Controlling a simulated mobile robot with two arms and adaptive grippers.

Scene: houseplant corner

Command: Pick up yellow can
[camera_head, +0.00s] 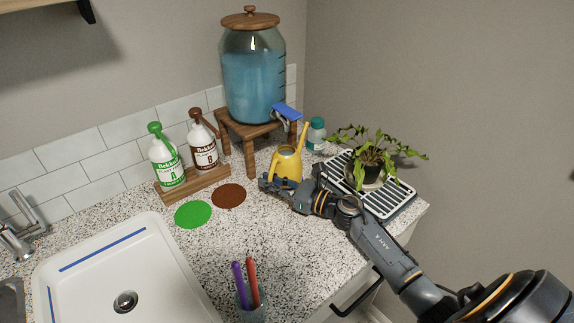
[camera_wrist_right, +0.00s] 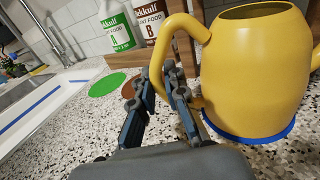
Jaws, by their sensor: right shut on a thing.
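The yellow can (camera_head: 288,162) is a watering can with a spout pointing up to the right, standing on the speckled counter in front of the wooden stand. In the right wrist view the can (camera_wrist_right: 255,75) fills the right side, with its handle curving down to the left and a blue ring at its base. My right gripper (camera_head: 270,183) is at the can's lower left side. In the wrist view its fingers (camera_wrist_right: 160,85) are closed around the lower part of the handle. The can looks upright. I cannot tell if its base touches the counter. My left gripper is not in view.
A potted plant (camera_head: 372,155) stands on a drying rack (camera_head: 395,202) to the right. A large blue-water jar (camera_head: 252,80) is on a wooden stand (camera_head: 222,128) behind. Two bottles (camera_head: 165,160) (camera_head: 203,145), green and brown discs (camera_head: 193,214) (camera_head: 229,195), and a sink (camera_head: 100,265) are left.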

